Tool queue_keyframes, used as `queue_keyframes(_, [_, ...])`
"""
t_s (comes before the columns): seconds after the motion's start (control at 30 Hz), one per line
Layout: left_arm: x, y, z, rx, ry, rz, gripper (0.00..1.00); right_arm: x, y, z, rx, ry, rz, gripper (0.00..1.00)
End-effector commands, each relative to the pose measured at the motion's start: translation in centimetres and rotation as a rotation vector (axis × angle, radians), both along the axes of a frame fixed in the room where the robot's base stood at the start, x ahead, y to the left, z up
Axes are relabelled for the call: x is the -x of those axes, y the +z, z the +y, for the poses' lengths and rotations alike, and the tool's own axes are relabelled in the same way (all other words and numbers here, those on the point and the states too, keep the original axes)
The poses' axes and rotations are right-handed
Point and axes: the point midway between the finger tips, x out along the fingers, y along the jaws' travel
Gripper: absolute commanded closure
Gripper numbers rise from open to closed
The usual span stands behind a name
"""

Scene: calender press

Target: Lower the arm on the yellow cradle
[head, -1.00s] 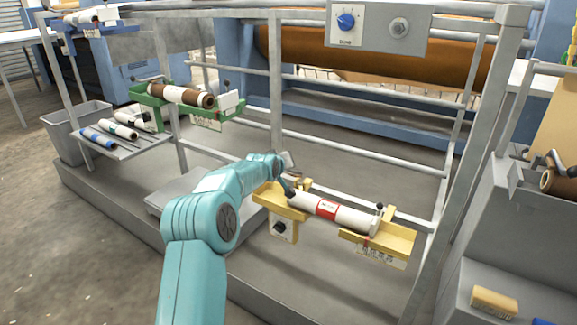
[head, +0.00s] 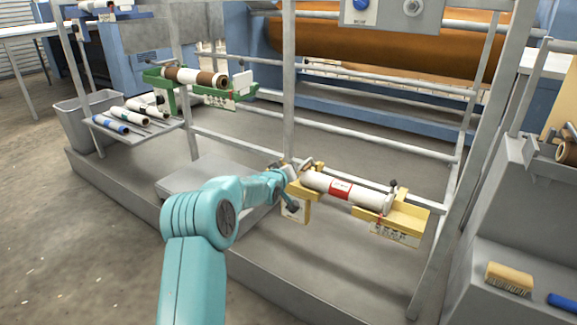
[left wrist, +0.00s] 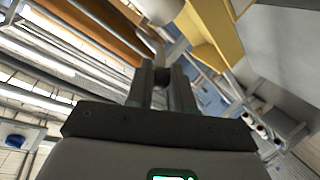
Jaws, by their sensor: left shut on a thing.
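The yellow cradle (head: 407,217) is on the frame's front rail in the head view, with a white roll with a red label (head: 340,188) lying across its two yellow brackets. My left gripper (head: 292,172) is at the left end of this cradle, just beside the roll's end. In the left wrist view its two fingers (left wrist: 161,84) are close together on a small dark piece between them, which looks like the end of the cradle's arm. The arm itself is mostly hidden by my gripper. Yellow cradle parts (left wrist: 213,35) show beyond the fingers. My right gripper is not in view.
A green cradle (head: 237,93) with a brown and white roll hangs farther left. A shelf (head: 150,135) of small rolls and a grey bin (head: 72,120) stand left of it. Grey uprights and rails surround the cradle. A brush (head: 508,278) lies at right.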

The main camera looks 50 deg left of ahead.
Motion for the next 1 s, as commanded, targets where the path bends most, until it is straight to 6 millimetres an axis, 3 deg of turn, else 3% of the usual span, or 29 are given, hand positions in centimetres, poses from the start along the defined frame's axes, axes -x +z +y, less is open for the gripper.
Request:
queue_keyframes(0.1, [-0.09, -0.9, 0.11, 0.003, 0.002, 0.005, 1.0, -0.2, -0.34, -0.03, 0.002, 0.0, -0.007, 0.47])
queue_keyframes(0.63, [-0.2, -1.14, 0.15, 0.005, 0.002, 0.005, 1.0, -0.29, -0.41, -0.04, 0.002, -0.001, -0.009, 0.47])
queue_keyframes(0.67, [-0.17, -1.14, 0.14, 0.005, 0.002, 0.005, 0.72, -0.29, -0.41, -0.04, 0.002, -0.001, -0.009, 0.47])
queue_keyframes(0.73, [-0.15, -1.07, 0.15, 0.004, 0.002, 0.003, 0.52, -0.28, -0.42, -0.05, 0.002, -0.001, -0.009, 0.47])
queue_keyframes(1.0, [-0.04, -0.62, 0.1, -0.001, 0.002, -0.002, 0.52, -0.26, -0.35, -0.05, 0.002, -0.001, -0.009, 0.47])
